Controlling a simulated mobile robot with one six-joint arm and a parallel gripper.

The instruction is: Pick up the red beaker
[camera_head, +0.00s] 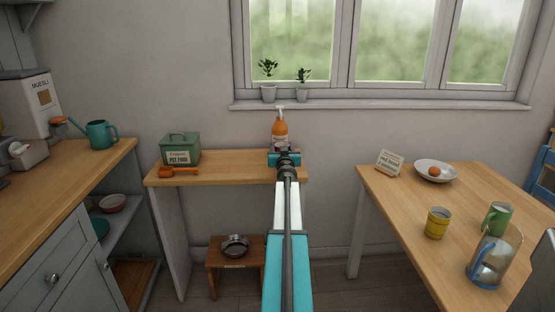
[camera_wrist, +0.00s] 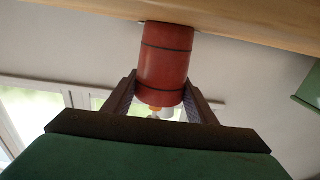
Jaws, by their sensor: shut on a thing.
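The red beaker (camera_wrist: 165,55), with dark bands around it, sits between the two fingers of my gripper (camera_wrist: 161,88) in the wrist view. The fingers are shut on its sides. That view is upside down, with the wooden worktop (camera_wrist: 240,18) along the top. The beaker's base end is at the wood; I cannot tell whether it touches. In the head view my gripper (camera_head: 284,160) is over the right part of the narrow wooden table, and the beaker is hidden behind it.
An orange pump bottle (camera_head: 280,133) stands just behind my gripper. A green pet food tin (camera_head: 180,149) and an orange-red object (camera_head: 178,172) are to its left. The right table (camera_head: 400,195) bears a plate (camera_head: 436,171), a yellow cup (camera_head: 437,223), a green mug (camera_head: 497,218) and a glass jug (camera_head: 490,262).

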